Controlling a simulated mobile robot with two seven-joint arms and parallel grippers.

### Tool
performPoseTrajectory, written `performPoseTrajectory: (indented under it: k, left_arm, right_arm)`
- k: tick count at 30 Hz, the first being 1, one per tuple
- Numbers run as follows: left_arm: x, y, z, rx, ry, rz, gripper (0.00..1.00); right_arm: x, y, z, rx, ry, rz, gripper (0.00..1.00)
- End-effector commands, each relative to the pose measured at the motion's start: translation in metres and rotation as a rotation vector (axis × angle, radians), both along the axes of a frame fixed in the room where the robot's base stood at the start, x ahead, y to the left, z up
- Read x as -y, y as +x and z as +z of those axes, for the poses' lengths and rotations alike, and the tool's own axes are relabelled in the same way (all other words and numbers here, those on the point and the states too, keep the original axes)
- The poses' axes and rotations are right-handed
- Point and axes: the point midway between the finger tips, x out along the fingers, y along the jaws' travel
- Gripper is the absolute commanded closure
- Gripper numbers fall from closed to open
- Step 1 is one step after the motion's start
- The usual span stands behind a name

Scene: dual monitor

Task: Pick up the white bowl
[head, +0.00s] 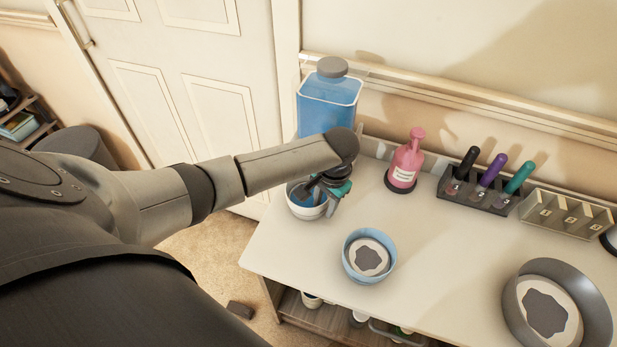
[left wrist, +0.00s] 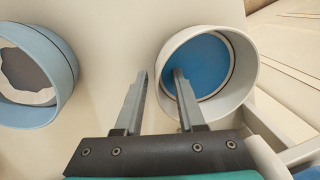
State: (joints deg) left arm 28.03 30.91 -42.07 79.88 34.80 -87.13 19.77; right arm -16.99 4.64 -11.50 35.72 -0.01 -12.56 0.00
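The white bowl (head: 306,209) has a blue inside and stands at the left end of the white table. In the left wrist view the white bowl (left wrist: 250,62) is at the upper right. My left gripper (head: 330,197) is at the bowl, pointing down, and hides part of its rim in the head view. In the left wrist view my left gripper (left wrist: 160,74) is open, with nothing visibly clamped. One finger overlaps the bowl's inside and the other is outside its left wall. I cannot tell whether either touches it. My right gripper is not in view.
A light blue bowl (head: 347,263) stands nearby on the table (head: 440,255). A blue jug (head: 326,104) is behind the gripper. A pink bottle (head: 405,163), a marker rack (head: 480,194), an empty grey rack (head: 566,213) and a grey bowl (head: 597,300) are farther right.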

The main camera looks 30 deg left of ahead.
Motion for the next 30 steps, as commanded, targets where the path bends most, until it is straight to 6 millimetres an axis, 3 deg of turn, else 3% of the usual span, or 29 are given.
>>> performPoseTrajectory:
  k: [3,11,21,30]
  left_arm:
    - [-0.0011,0.0007,-0.0134,0.001,0.001,-0.001,0.61]
    - [-0.0014,0.0010,-0.0142,0.002,0.001,0.000,0.61]
    - [-0.0012,0.0010,-0.0139,0.002,0.000,0.000,0.99]
    - [-0.0013,0.0010,-0.0139,0.002,0.000,0.000,1.00]
  right_arm:
    - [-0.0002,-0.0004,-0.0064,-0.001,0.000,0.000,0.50]
    - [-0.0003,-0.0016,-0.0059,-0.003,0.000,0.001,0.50]
    - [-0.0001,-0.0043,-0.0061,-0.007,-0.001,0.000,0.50]
    - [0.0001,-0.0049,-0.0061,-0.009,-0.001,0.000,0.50]
